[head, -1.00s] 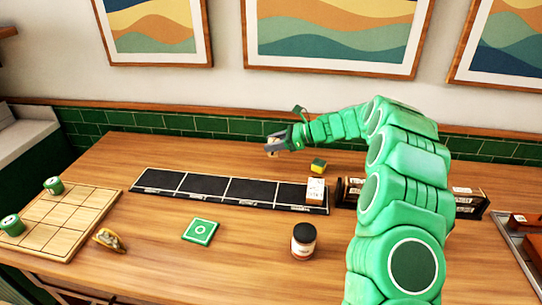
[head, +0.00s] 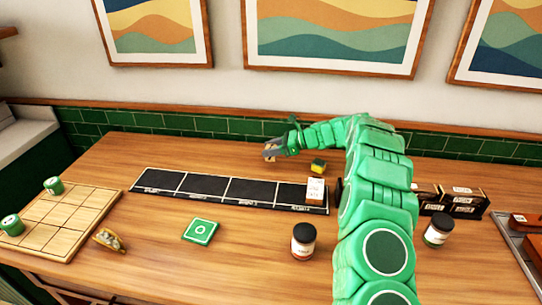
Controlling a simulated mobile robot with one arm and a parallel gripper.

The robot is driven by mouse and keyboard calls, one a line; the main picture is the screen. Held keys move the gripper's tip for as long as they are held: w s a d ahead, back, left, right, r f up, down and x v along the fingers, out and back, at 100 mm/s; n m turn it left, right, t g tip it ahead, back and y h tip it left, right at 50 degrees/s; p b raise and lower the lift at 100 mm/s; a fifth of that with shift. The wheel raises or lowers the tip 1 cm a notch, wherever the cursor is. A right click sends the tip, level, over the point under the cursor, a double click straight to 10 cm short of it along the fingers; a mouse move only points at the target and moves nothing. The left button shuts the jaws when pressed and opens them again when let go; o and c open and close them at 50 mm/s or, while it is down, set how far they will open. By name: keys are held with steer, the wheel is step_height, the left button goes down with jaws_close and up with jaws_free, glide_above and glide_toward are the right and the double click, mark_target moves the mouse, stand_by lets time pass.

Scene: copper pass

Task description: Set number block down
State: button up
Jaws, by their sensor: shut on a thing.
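My gripper (head: 272,149) is at the back of the table, beyond the long black tray (head: 201,185). It is shut on a small pale wooden block (head: 269,156), mostly hidden by the fingers; I cannot read any number on it. The block appears above the tray's far side; its exact height is unclear. The tray has several labelled compartments in a row. A white-faced wooden block (head: 315,190) stands upright in the rightmost compartment; the others are empty.
A yellow and dark block (head: 318,166) lies behind the tray. A grid board (head: 62,215) is left, a black rack (head: 467,203) right, partly behind my arm.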

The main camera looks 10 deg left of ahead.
steer(key=shift+f, duration=1.6)
steer(key=o, duration=1.1)
steer(key=shift+f, duration=0.1)
steer(key=shift+c, duration=0.2)
steer(key=shift+d+r, duration=0.25)
steer(key=shift+d, duration=0.05)
steer(key=v, duration=1.1)
steer(key=shift+d+r, duration=0.1)
steer(key=shift+d, duration=0.05)
